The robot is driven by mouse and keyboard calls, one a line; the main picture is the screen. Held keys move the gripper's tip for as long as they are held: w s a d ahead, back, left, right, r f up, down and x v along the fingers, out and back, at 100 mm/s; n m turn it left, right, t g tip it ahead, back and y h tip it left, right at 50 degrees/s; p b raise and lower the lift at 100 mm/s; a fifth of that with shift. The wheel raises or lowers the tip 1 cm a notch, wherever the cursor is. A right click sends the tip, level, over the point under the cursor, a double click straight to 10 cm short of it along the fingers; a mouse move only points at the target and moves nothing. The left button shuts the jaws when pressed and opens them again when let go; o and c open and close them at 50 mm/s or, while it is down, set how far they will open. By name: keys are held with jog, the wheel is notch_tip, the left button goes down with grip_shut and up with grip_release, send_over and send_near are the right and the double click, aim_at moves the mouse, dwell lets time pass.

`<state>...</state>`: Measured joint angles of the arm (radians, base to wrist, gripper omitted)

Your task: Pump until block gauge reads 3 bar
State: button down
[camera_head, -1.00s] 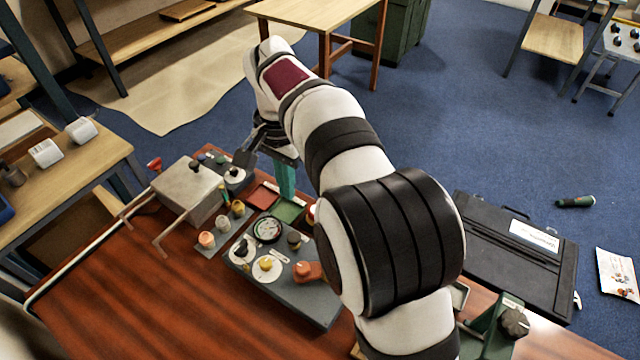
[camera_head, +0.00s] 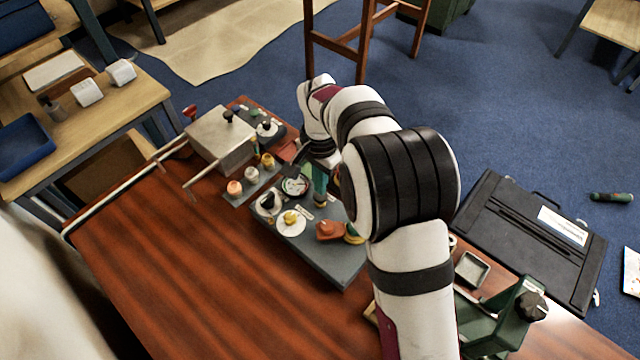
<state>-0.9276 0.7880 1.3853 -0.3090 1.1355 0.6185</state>
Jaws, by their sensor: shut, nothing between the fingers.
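A dark grey block (camera_head: 325,258) lies on the wooden bench. A round dial gauge (camera_head: 295,186) with a pale face sits near its far end, partly overlapped by my gripper; its reading is too small to tell. A black knob (camera_head: 268,202) and a yellow knob (camera_head: 290,218) stand on white discs in front of it. An orange-red handle-like part (camera_head: 330,231) lies to their right. I cannot tell which part is the pump. My gripper (camera_head: 320,199), with teal and dark parts, points down beside the gauge, shut and empty. Its tip contact is unclear.
A metal box (camera_head: 221,138) with projecting rods stands at the far left of the block. Small coloured cups (camera_head: 251,173) sit between them. A grey tray (camera_head: 472,268) and a green fixture (camera_head: 505,316) are at right. The bench's front left is clear.

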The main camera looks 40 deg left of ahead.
jog(key=shift+f, duration=0.6)
jog(key=shift+f, duration=1.05)
notch_tip(320, 180, up, 14)
jog(key=shift+r, duration=0.2)
jog(key=shift+a, duration=0.1)
notch_tip(320, 180, down, 12)
jog(key=shift+f, duration=0.15)
dwell(0.5)
